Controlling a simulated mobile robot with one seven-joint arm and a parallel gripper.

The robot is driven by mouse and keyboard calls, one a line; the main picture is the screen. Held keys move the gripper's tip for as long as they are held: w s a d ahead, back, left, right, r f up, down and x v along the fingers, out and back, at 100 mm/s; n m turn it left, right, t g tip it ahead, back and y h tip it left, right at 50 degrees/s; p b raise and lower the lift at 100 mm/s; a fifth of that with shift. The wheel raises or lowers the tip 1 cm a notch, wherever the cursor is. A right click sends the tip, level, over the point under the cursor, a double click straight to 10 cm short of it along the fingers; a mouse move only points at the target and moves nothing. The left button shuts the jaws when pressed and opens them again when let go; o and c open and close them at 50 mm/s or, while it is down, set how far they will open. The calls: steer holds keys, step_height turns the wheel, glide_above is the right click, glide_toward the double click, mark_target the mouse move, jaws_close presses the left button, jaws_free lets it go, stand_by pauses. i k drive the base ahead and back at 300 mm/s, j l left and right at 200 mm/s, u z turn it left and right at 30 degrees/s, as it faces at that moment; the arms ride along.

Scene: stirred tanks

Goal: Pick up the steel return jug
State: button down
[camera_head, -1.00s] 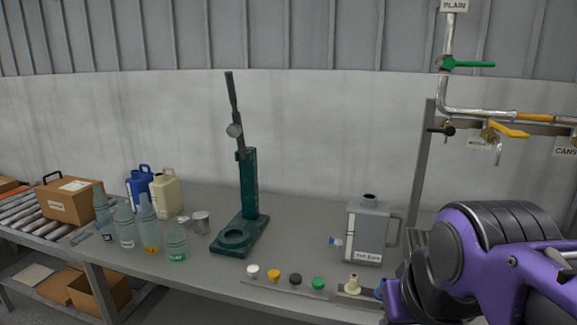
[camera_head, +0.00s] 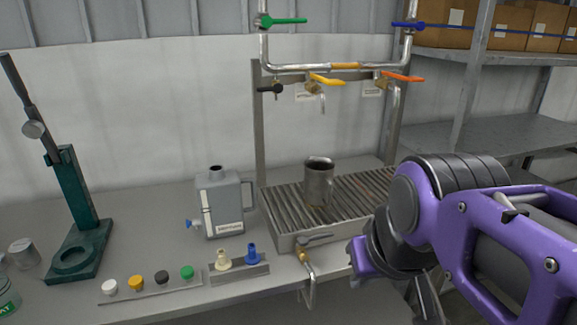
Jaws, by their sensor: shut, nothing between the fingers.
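The steel jug (camera_head: 317,183) stands upright on the slatted metal drip tray (camera_head: 283,240), below the taps. It is a grey metal vessel with an open top. My purple and black arm reaches in from the right, in front of the tray's right end. My gripper (camera_head: 428,302) shows only in part at the bottom edge, low and to the right of the jug, well apart from it. It is shut and empty.
A grey square can (camera_head: 222,208) stands left of the tray. Coloured caps (camera_head: 162,277) and two nozzles (camera_head: 237,257) line the front edge. A drain tap (camera_head: 305,258) juts from the tray. A green press (camera_head: 80,240) stands at left; shelves (camera_head: 500,140) are at right.

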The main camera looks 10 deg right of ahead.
mark_target(321, 185)
steer(key=z, duration=0.1)
steer(key=i+l, duration=0.2)
steer(key=l, duration=0.2)
steer(key=i+l, duration=0.25)
steer(key=l+u, duration=0.1)
steer(key=u, duration=0.3)
steer(key=l+u, duration=0.1)
steer(key=u, duration=0.25)
steer(key=l+u, duration=0.1)
steer(key=u, duration=0.3)
steer(key=j+u, duration=0.75)
steer(key=u, duration=0.2)
steer(key=l+z, duration=0.55)
steer(key=l, duration=0.25)
